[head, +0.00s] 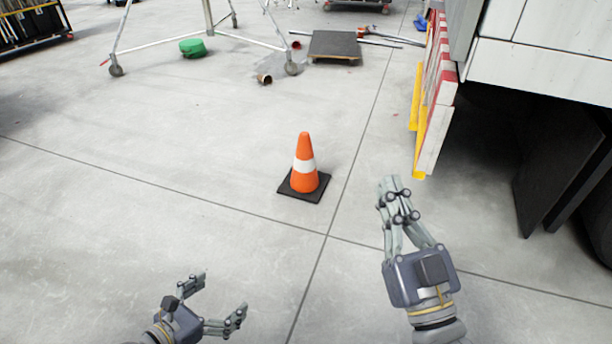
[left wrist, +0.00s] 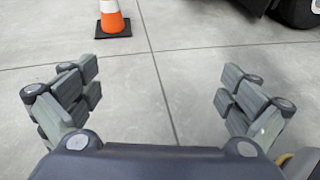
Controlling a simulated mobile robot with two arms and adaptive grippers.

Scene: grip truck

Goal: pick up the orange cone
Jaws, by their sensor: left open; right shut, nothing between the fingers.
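The orange cone (head: 304,165) with a white band stands upright on its square black base on the floor, in the middle of the head view. Its lower part and base also show at the top left of the left wrist view (left wrist: 112,20). My left gripper (head: 222,296) is open and empty, nearer to me than the cone and to its left in the head view. Its spread fingers show in the left wrist view (left wrist: 158,85) with only floor between them. My right gripper (head: 393,183) is shut and empty, to the right of the cone and apart from it.
A white vehicle body (head: 540,70) with a red-and-white striped board (head: 438,95) stands at the right. A wheeled metal frame (head: 205,35), a green object (head: 193,47) and a dark flat trolley (head: 335,45) are at the back. The floor around the cone is clear.

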